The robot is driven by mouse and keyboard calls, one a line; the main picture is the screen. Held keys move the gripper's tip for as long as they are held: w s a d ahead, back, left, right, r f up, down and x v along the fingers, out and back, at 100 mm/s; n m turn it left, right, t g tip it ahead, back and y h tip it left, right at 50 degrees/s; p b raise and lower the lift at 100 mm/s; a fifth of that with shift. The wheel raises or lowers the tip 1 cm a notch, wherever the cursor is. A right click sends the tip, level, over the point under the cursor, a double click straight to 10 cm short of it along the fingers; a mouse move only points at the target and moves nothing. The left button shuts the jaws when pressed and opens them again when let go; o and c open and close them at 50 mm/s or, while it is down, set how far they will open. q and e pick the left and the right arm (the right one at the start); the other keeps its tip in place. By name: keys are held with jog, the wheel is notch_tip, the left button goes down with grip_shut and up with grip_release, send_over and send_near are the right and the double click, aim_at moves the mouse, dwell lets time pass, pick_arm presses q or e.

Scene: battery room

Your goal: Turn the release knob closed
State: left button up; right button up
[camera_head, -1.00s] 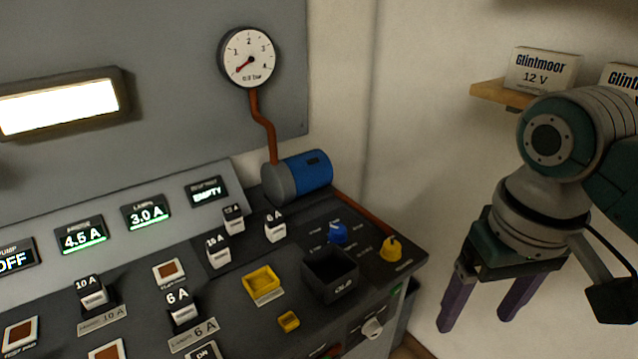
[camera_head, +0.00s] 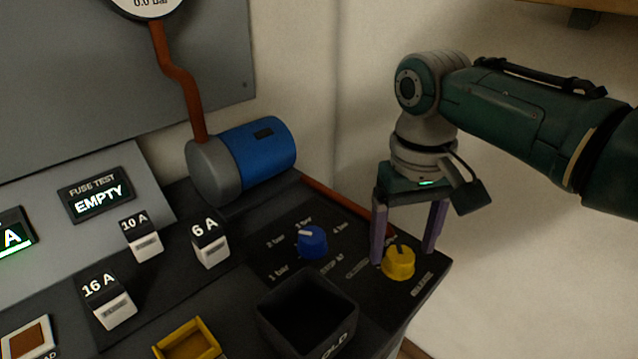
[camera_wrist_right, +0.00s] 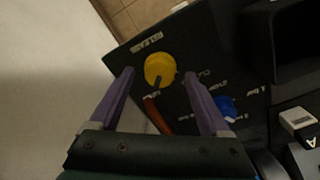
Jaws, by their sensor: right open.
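The yellow knob (camera_head: 398,262) stands on the black panel near its right corner, with a dark pointer mark on top; I take it for the release knob. It also shows in the right wrist view (camera_wrist_right: 159,70), with its dark mark toward the lower edge of the picture. My right gripper (camera_head: 405,258) is open and points down, its purple fingers on either side of the yellow knob. In the right wrist view the fingers (camera_wrist_right: 158,74) spread apart with a gap to the knob on both sides. I cannot tell whether a finger touches it. My left gripper is not in view.
A blue knob (camera_head: 312,241) with a pressure scale sits left of the yellow one. A black open box (camera_head: 306,312) stands in front. A blue and grey cylinder (camera_head: 241,160) with a red pipe lies behind. Several fuses stand left, including the 6 A fuse (camera_head: 210,243).

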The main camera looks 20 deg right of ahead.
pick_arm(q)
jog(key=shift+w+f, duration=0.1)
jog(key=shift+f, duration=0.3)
pick_arm(e)
jog(key=shift+w+f, duration=0.1)
jog(key=shift+f, duration=0.85)
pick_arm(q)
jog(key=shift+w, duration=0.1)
pick_arm(e)
jog(key=shift+c, duration=0.4)
grip_shut()
